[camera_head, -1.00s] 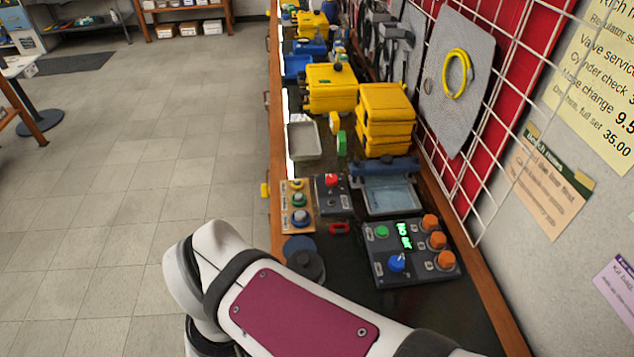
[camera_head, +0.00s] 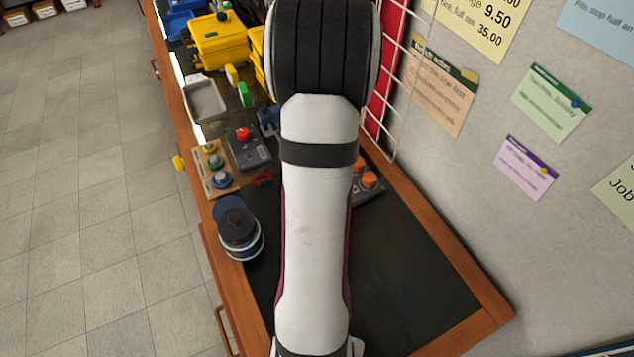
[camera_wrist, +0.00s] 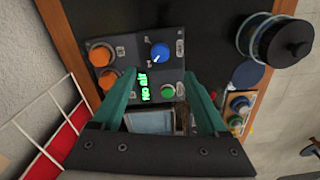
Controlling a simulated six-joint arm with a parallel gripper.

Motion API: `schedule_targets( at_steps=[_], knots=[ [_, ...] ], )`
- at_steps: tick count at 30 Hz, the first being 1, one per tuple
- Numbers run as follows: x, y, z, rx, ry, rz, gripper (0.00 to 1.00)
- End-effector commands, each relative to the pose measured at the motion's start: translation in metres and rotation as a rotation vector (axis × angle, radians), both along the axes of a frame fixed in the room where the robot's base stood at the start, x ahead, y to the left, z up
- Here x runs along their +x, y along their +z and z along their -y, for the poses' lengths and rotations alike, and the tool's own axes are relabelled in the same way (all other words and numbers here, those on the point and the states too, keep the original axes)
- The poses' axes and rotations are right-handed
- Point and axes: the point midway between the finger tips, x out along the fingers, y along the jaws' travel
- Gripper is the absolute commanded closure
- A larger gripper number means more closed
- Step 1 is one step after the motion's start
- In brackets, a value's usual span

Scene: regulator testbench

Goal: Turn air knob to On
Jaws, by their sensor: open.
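A dark control panel (camera_wrist: 125,48) fills the upper middle of the wrist view. It carries a blue knob (camera_wrist: 160,52) with a white pointer mark, a green button (camera_wrist: 168,91), orange knobs (camera_wrist: 101,55) and a green-lit display (camera_wrist: 144,86) reading "No air". The small labels are too blurred to read. My gripper (camera_wrist: 160,76) is open and empty, its teal fingers apart over the panel. The blue knob shows beyond the fingertips, apart from them. In the head view my arm hides most of the panel (camera_head: 367,196); only orange knobs show there.
A dark lidded canister (camera_head: 238,235) stands left of my arm. A board with coloured buttons (camera_head: 214,168) and a box with a red button (camera_head: 247,148) lie behind it. A wire grid (camera_head: 385,90) stands at the right. The front bench top (camera_head: 410,270) is clear.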

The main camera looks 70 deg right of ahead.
Motion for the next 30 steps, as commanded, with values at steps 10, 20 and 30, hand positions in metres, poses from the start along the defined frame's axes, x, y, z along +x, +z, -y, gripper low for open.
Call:
schedule_targets(
  at_steps=[10, 20, 30],
  knots=[
    [0.0, -0.086, -0.001, 0.003, 0.0, -0.001, 0.23],
    [0.0, -0.1, 0.0, 0.0, -0.001, 0.0, 0.23],
    [0.001, -0.099, 0.0, -0.001, -0.001, 0.001, 0.69]
  ],
)
